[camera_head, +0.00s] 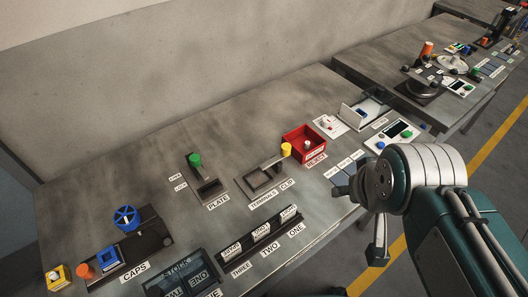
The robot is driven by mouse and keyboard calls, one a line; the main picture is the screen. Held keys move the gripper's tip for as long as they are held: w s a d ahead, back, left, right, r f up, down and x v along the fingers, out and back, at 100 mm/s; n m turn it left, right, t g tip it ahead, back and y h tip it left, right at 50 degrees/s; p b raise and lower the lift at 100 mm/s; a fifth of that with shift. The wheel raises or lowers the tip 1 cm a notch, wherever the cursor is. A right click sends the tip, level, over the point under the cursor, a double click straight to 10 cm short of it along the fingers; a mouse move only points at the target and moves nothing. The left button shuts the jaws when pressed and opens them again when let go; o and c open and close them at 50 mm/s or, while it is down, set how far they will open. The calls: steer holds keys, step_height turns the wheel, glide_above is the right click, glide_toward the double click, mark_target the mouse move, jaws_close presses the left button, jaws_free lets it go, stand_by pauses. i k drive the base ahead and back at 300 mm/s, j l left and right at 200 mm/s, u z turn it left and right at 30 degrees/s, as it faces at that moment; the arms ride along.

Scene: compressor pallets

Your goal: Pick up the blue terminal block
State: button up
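I cannot tell for sure which thing is the blue terminal block. A small blue item (361,113) shows partly inside a white open-topped box (351,115) at the back right of the near bench. A square blue piece (110,257) with a dark centre sits at the front left, by the CAPS label. The tray labelled TERMINALS (252,190) looks empty inside. My gripper (358,224) is at the bench's front right edge, its fingers spread apart with nothing seen between them. It is apart from both blue things.
A red REJECT bin (305,144) stands behind my gripper. A blue handwheel (127,217), a green-knobbed fixture (195,160) and a labelled rack (262,234) stand on the bench (120,180). A second bench (385,63) is beyond. The bench's back middle is clear.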

mark_target(108, 258)
steer(key=k+l+u, duration=0.1)
steer(key=u, duration=2.1)
steer(key=i+j+z, duration=0.25)
steer(key=i+j, duration=0.1)
steer(key=j, duration=0.05)
